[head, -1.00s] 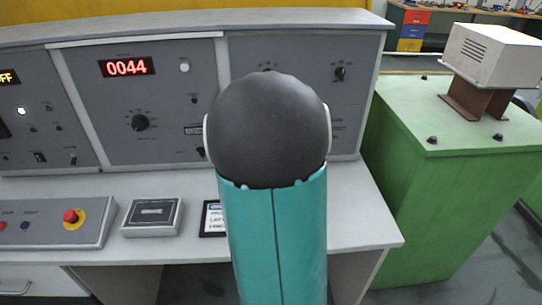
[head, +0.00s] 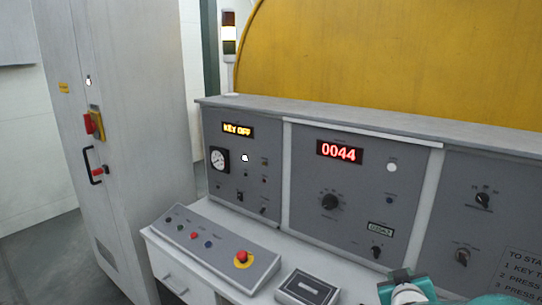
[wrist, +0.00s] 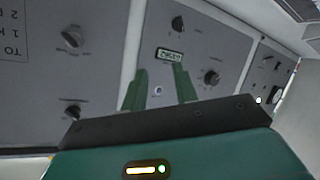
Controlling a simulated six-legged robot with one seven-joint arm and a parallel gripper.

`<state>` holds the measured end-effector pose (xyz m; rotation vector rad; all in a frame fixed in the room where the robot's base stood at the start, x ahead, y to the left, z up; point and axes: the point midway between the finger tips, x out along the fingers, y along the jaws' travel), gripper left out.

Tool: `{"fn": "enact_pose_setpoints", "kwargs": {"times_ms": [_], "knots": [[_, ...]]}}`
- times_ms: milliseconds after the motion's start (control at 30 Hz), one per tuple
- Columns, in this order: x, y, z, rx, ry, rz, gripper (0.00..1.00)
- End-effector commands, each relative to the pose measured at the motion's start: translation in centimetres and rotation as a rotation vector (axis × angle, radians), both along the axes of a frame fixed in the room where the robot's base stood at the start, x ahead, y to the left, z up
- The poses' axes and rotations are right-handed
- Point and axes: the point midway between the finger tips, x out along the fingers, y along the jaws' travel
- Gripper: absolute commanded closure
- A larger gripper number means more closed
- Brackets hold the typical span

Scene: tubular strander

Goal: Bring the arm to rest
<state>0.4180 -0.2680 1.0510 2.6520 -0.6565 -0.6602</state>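My gripper (wrist: 160,72) shows in the wrist view with two green fingers standing apart and nothing between them. It is open and empty, in front of the grey control panel (wrist: 225,45); I cannot tell how far away the panel is. In the head view only teal parts of my arm (head: 408,290) show at the bottom right edge. My gripper cannot be made out there. The console (head: 300,220) stands ahead, with a red "0044" display (head: 340,152) and an amber "KEY OFF" display (head: 238,130).
A desk box with a red mushroom button (head: 242,257) and a small grey box (head: 308,288) lie on the console's ledge. A tall grey cabinet (head: 110,150) stands left. A yellow guard (head: 400,60) rises behind. Floor at far left is clear.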

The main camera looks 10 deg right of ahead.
Motion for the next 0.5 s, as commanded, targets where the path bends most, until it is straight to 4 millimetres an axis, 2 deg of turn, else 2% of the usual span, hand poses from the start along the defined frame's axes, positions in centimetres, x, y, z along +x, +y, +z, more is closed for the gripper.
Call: {"fn": "enact_pose_setpoints", "kwargs": {"times_ms": [33, 133, 267, 367, 500], "knots": [[0.5, 2.3, 0.9, 0.055, 0.012, 0.037, 0.71], [0.6, 6.9, 1.7, 0.173, 0.068, 0.097, 0.71], [-0.5, 12.7, 2.8, 0.305, 0.164, 0.164, 0.71], [-2.5, 17.1, 3.7, 0.387, 0.252, 0.206, 0.71], [-6.5, 22.3, 4.9, 0.471, 0.387, 0.239, 0.71]]}}
